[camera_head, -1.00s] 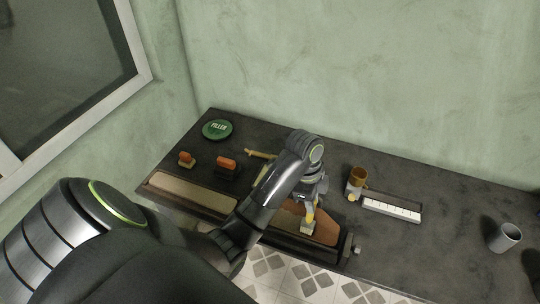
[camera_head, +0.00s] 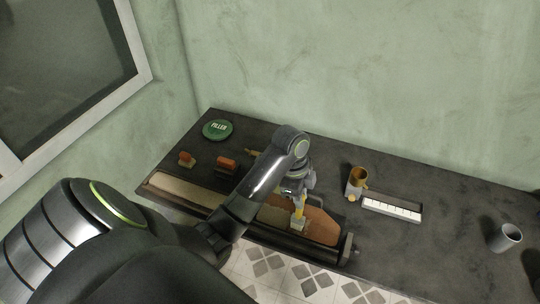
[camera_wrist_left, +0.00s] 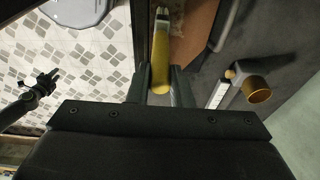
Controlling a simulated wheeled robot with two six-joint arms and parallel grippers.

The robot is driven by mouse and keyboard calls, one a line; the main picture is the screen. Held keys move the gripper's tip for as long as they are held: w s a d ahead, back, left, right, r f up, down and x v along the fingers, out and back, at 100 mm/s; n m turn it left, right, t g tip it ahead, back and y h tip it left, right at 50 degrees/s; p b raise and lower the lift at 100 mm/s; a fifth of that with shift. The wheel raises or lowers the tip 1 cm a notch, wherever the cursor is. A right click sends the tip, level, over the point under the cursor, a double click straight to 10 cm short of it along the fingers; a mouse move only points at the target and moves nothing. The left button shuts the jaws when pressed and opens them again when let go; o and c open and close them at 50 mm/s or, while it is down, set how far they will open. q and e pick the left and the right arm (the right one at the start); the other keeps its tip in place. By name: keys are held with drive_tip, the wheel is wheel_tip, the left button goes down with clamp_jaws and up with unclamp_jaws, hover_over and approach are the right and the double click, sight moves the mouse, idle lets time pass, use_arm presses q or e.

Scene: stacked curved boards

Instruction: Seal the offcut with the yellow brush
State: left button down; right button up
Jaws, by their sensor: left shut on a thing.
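The yellow brush (camera_head: 299,211) is held bristles down by my left gripper (camera_head: 299,195). Its yellow handle (camera_wrist_left: 160,70) sits between the two fingers in the left wrist view. The offcut seems to be the reddish-brown curved board (camera_head: 322,226) at the right end of the row along the bench's front edge; it also shows in the left wrist view (camera_wrist_left: 199,28). The bristles are over its left part; whether they touch it I cannot tell. My forearm hides part of the row. A dark gripper, seemingly my right one (camera_wrist_left: 42,86), hangs over the floor, its fingers too small to read.
On the dark bench (camera_head: 440,235) are a green filler lid (camera_head: 217,130), two orange-handled tools (camera_head: 227,163), a brown cup (camera_head: 358,176), a white marked strip (camera_head: 391,208) and a grey cup (camera_head: 505,238). A clamp-like end (camera_head: 347,246) stands right of the offcut. The bench's right part is mostly clear.

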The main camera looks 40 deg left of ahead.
use_arm(q)
drive_tip(key=shift+s+a+r, duration=0.1)
drive_tip(key=shift+s+a, duration=0.1)
drive_tip(key=shift+a, duration=0.6)
drive_tip(key=shift+s+a, duration=0.15)
drive_tip(key=shift+a, duration=0.6)
drive_tip(key=shift+s+a, duration=0.25)
drive_tip(key=shift+a, duration=0.55)
drive_tip(key=shift+s+a, duration=0.2)
drive_tip(key=shift+a, duration=0.55)
drive_tip(key=shift+s+a, duration=0.2)
drive_tip(key=shift+a, duration=0.6)
drive_tip(key=shift+s+a, duration=0.2)
drive_tip(key=shift+a, duration=0.65)
